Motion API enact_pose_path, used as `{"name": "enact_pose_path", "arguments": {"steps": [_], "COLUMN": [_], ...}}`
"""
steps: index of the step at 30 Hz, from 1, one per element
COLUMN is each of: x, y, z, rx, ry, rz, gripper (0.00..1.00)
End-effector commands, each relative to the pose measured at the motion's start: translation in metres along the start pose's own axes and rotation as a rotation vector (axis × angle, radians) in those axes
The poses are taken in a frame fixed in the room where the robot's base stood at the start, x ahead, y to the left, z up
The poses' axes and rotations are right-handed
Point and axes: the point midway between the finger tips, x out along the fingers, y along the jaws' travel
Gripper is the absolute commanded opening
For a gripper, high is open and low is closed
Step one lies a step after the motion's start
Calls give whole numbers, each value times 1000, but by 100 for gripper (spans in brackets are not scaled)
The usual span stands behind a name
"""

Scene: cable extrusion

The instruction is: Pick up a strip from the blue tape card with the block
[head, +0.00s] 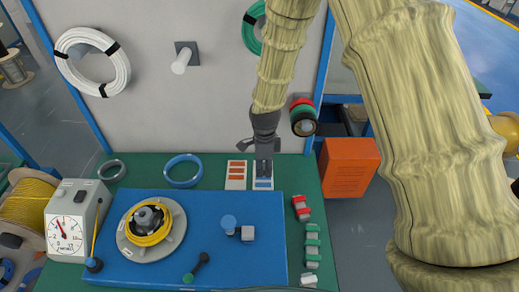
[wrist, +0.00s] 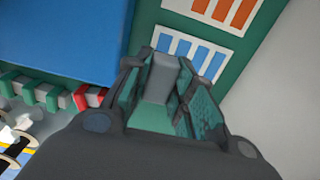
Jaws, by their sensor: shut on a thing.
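The blue tape card (head: 263,185) is a white card with several blue strips, lying on the green bench top. It also shows in the wrist view (wrist: 221,66), just beyond my fingertips. My gripper (head: 264,168) points down over this card and covers its far part in the head view. In the wrist view my gripper (wrist: 162,88) is shut on a small grey block (wrist: 163,74), held between its two fingers. The block's end overlaps the card's near edge in that view. I cannot tell whether it touches the card.
A similar card with orange strips (head: 236,169) lies just left. A raised blue board (head: 190,270) with a cable spool (head: 150,228) is close in front. A blue ring (head: 183,171) lies left. Red and green clips (head: 312,240) line the right. An orange box (head: 349,166) stands right.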

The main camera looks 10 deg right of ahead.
Motion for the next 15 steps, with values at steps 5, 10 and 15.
{"name": "enact_pose_path", "arguments": {"steps": [5, 10, 15], "x": [1, 15, 33], "y": [3, 2, -1], "z": [0, 0, 0], "rx": [-1, 0, -1], "ry": [-1, 0, 0], "rz": [-4, -1, 2], "gripper": [3, 3, 3]}}
